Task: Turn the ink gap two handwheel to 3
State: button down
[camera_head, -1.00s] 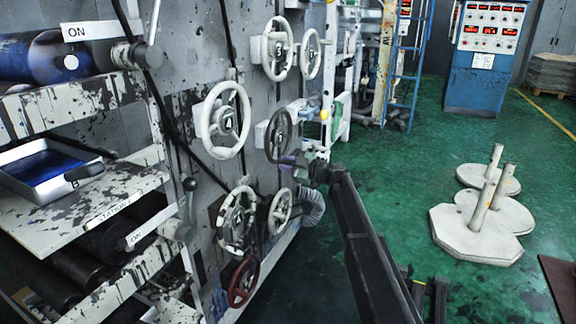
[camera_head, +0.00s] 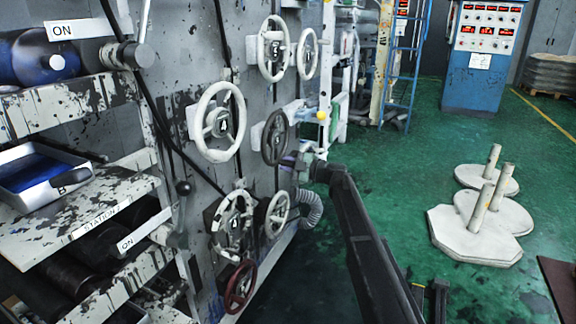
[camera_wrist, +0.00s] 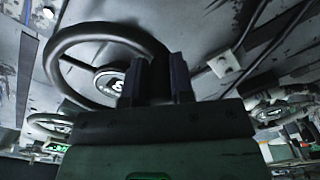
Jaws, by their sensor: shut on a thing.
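A dark grey spoked handwheel (camera_head: 275,137) stands out from the machine's side panel, right of a large white handwheel. I cannot tell from a label whether it is the ink gap two wheel. My gripper (camera_head: 299,161) is at its lower right rim. In the wrist view the dark handwheel (camera_wrist: 75,41) fills the upper left, with a dial at its hub showing a figure that is too small to read surely. My gripper's two dark fingers (camera_wrist: 159,78) are shut on the right part of its rim and hide that part.
White handwheels (camera_head: 219,121) sit left, above and below on the same panel, with a dark red one (camera_head: 240,286) lowest. A pale corrugated hose (camera_head: 310,207) hangs below my gripper. Weighted stands (camera_head: 474,233) are on the green floor at right.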

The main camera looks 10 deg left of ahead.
jog(key=c, duration=1)
grip_release()
jog(key=shift+s+d, duration=0.1)
jog(key=v, duration=1)
jog(key=shift+d, duration=0.3)
